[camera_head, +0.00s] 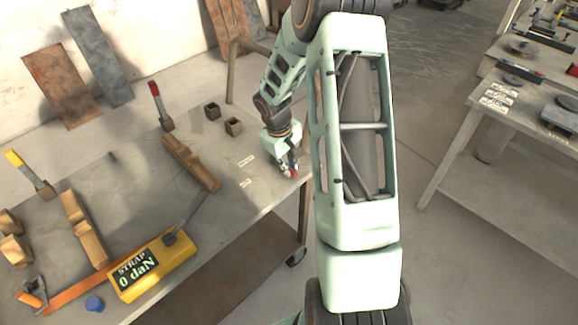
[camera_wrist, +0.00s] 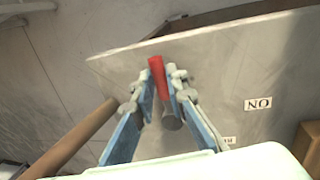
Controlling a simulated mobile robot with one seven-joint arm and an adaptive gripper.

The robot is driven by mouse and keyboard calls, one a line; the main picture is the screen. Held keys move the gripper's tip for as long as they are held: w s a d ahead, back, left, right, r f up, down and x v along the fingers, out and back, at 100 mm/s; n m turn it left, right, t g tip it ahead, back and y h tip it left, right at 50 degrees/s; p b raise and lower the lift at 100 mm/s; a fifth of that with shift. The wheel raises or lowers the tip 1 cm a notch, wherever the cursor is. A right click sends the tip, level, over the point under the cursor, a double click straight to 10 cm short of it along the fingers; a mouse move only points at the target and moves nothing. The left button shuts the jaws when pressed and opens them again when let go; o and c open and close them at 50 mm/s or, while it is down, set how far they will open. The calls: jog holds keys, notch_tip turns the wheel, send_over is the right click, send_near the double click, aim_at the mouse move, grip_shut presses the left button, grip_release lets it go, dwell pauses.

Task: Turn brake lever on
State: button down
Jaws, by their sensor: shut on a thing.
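My gripper (camera_head: 288,168) is at the front right edge of the grey table. In the wrist view its blue-padded fingers (camera_wrist: 165,84) are shut on the brake lever, whose red handle (camera_wrist: 157,68) shows between the fingertips. A grey rounded part (camera_wrist: 171,121) shows between the fingers below the handle. In the head view only a small red bit of the lever (camera_head: 295,173) shows at the fingertips; the rest is hidden. An upside-down ON label (camera_wrist: 258,103) is on the table to the right in the wrist view, with a smaller label (camera_wrist: 228,140) below it.
Another red-handled lever (camera_head: 154,90) stands further back on the table, and a yellow-handled one (camera_head: 15,160) at left. Wooden blocks (camera_head: 190,165), small dark cups (camera_head: 233,126) and a yellow strap gauge (camera_head: 160,265) reading 0 daN lie left of my gripper.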

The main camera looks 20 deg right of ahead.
jog(key=shift+a, duration=0.1)
dwell(0.4)
jog(key=a+m+b, duration=0.1)
jog(key=m, duration=0.1)
jog(key=a+m+b, duration=0.1)
jog(key=m+b, duration=0.1)
jog(key=shift+a+f+g, duration=0.1)
jog(key=shift+a+g, duration=0.2)
jog(key=shift+g, duration=0.1)
jog(key=a+m, duration=0.1)
jog(key=m, duration=0.2)
jog(key=a+m+b, duration=0.1)
jog(key=shift+w+a+m+g, duration=0.3)
jog(key=shift+w+m+g, duration=0.05)
jog(key=shift+m+g, duration=0.05)
jog(key=m, duration=0.1)
jog(key=w+a+m, duration=0.1)
jog(key=m, duration=0.1)
jog(key=a+m, duration=0.1)
jog(key=shift+w+m+g+p, duration=0.3)
jog(key=shift+w+g, duration=0.1)
jog(key=shift+w+a+m+y+p, duration=0.3)
jog(key=shift+w+m, duration=0.35)
jog(key=shift+m, duration=0.5)
jog(key=shift+w+a+m+y+p, duration=0.2)
jog(key=shift+w+a+m+y, duration=0.3)
jog(key=shift+m, duration=0.65)
jog(key=shift+w+d, duration=0.1)
